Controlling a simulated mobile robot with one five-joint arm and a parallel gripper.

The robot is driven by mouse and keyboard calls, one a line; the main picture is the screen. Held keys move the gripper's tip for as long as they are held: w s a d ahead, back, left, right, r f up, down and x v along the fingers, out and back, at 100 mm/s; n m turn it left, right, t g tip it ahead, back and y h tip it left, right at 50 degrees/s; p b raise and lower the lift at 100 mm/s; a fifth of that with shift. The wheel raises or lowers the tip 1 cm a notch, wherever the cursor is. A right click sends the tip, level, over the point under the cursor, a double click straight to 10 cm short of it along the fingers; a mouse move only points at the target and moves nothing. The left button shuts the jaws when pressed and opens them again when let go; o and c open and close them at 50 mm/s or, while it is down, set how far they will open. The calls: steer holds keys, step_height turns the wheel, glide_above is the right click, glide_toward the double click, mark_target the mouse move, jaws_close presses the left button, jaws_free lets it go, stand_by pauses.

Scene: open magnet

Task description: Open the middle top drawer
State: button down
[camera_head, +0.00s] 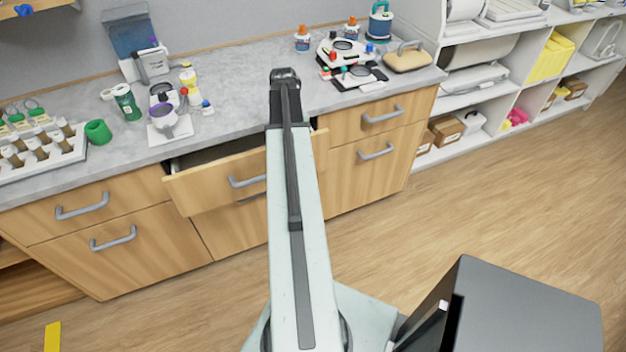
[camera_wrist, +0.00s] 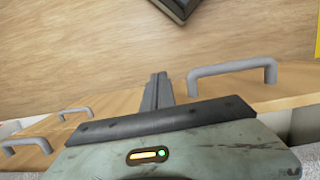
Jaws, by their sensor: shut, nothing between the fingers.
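The middle top drawer (camera_head: 207,190) stands pulled out of the wooden cabinet in the head view, with a dark gap showing behind its front. Its grey bar handle (camera_head: 246,182) is just left of my arm. My arm hides the right part of the drawer front. In the wrist view, my gripper (camera_wrist: 158,88) is shut and empty. The same handle (camera_wrist: 232,72) appears to its right in the wrist view, and the fingers are apart from it. My fingers are hidden in the head view.
Closed drawers flank it at left (camera_head: 82,206) and right (camera_head: 382,117), with cabinet doors below. The grey countertop (camera_head: 235,85) holds a vial rack (camera_head: 50,165), a green cup (camera_head: 98,132) and lab devices. White shelves (camera_head: 480,100) stand at right. The wooden floor (camera_head: 500,210) is clear at right.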

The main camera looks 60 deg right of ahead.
steer(key=s+a+f+b, duration=0.2)
steer(key=s+f+b, duration=0.5)
steer(key=f+b, duration=0.2)
steer(key=shift+s+a+f+b, duration=0.2)
steer(key=shift+s+a+b, duration=0.05)
steer(key=shift+s+b, duration=0.05)
steer(key=shift+w+d, duration=0.1)
steer(key=shift+w, duration=0.05)
stand_by(1.5)
